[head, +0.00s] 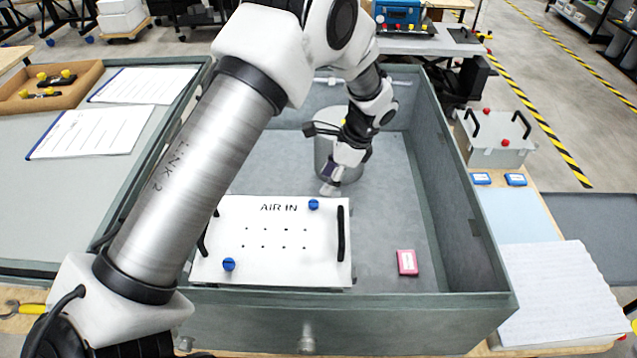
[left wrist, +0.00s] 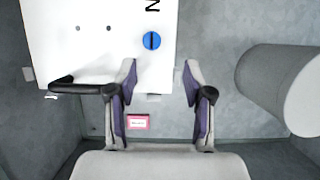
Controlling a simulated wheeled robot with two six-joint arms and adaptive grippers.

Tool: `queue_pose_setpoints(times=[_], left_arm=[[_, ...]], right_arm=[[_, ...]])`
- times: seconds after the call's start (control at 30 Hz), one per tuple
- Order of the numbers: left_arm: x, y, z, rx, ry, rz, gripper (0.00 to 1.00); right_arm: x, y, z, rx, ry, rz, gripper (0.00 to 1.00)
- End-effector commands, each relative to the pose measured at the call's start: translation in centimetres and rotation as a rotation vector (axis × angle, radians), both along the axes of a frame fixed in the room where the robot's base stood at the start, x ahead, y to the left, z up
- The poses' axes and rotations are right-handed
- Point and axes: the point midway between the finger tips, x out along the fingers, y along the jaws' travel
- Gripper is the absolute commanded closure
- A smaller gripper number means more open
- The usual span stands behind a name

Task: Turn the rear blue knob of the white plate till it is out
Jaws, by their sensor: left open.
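The white plate (head: 270,275) marked "AIR IN" lies in the grey tray, and its edge shows in the left wrist view (left wrist: 100,55). The rear blue knob (head: 313,204) sits near its far right corner. In the left wrist view this knob (left wrist: 152,41) shows a dark slot and sits on the plate. A front blue knob (head: 229,264) is at the plate's near left. My left gripper (head: 330,190) is just beyond the plate's far edge, near the rear knob. Its fingers (left wrist: 159,70) are open and empty, and the knob appears ahead of the gap. My right gripper is not in view.
A black handle (head: 341,232) stands on the plate's right side, close to my left finger in the wrist view (left wrist: 75,83). A grey cylinder (head: 322,150) stands behind my left gripper. A pink box (head: 407,262) lies right of the plate. Tray walls (head: 455,180) surround them.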

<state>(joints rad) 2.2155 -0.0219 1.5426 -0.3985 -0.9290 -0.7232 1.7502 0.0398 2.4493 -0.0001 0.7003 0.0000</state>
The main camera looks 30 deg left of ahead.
Motion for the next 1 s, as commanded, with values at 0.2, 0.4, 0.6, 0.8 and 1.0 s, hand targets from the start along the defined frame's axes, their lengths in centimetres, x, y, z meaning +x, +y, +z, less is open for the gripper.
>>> queue_pose_setpoints(times=[0.2, 0.4, 0.6, 0.8, 1.0], left_arm=[[-0.9, 1.1, -2.8, 0.000, 0.006, 0.002, 0.49], [-1.5, 2.2, -6.0, -0.001, 0.004, 0.002, 0.49], [-1.6, 2.5, -7.0, 0.000, 0.001, 0.000, 0.49], [-1.6, 2.4, -6.9, 0.000, 0.001, 0.000, 0.80], [-1.7, 2.4, -7.0, 0.000, 0.002, 0.001, 1.00]], right_arm=[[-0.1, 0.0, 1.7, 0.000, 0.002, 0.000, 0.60], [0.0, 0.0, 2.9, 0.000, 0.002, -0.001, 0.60], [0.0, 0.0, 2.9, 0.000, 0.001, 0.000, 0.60], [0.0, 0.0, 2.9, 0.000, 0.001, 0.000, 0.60], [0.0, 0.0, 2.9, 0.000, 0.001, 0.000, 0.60]])
